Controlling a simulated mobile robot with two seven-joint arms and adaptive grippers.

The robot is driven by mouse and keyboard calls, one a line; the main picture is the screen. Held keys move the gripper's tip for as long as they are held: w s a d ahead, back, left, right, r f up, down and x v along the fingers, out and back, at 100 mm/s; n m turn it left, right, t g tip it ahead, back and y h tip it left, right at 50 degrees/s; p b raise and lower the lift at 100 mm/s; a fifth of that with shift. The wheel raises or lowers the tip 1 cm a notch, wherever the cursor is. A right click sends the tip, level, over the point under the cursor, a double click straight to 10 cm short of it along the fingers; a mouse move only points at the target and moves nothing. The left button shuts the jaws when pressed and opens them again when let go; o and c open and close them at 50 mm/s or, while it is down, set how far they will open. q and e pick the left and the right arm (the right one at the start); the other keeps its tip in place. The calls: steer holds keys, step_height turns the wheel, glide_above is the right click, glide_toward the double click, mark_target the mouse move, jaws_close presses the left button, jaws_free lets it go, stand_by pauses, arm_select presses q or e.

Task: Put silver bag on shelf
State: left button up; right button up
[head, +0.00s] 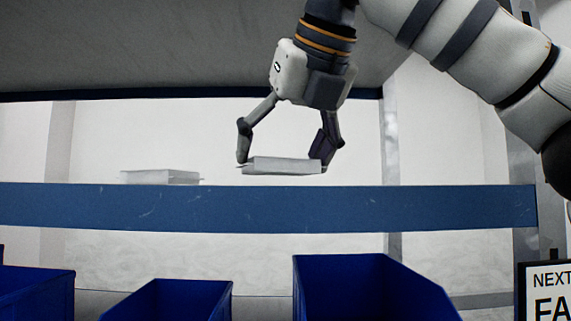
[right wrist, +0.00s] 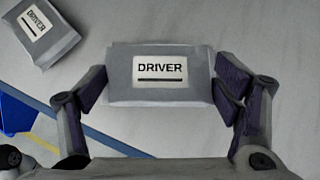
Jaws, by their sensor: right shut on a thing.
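A silver-grey bag (head: 282,166) is held level between the two fingers of my right gripper (head: 285,160), just above the top edge of the blue-fronted shelf (head: 260,208). In the right wrist view the same bag (right wrist: 160,90) shows a white label reading "DRIVER", and the right gripper's fingers (right wrist: 162,92) press on its left and right sides. I cannot tell whether its underside touches the shelf surface. A second silver-grey bag (head: 160,177) lies on the shelf to the left, apart from the held one; it also shows in the right wrist view (right wrist: 42,30). My left gripper is not in view.
Blue bins (head: 165,300) and (head: 370,285) stand below the shelf, with another at far left (head: 35,293). A metal upright (head: 391,130) stands to the right. A sign (head: 545,292) is at lower right. A dark-edged panel spans above. The shelf is clear right of the held bag.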

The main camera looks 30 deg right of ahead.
steer(key=shift+s+d+f, duration=0.2)
steer(key=shift+d+f, duration=0.05)
steer(key=shift+f, duration=0.4)
steer(key=shift+s+d, duration=0.15)
steer(key=shift+d, duration=0.1)
steer(key=shift+w+a+f, duration=0.2)
steer(key=shift+a, duration=0.2)
steer(key=o, duration=1.1)
steer(key=shift+d, duration=0.2)
steer(key=shift+a, duration=0.1)
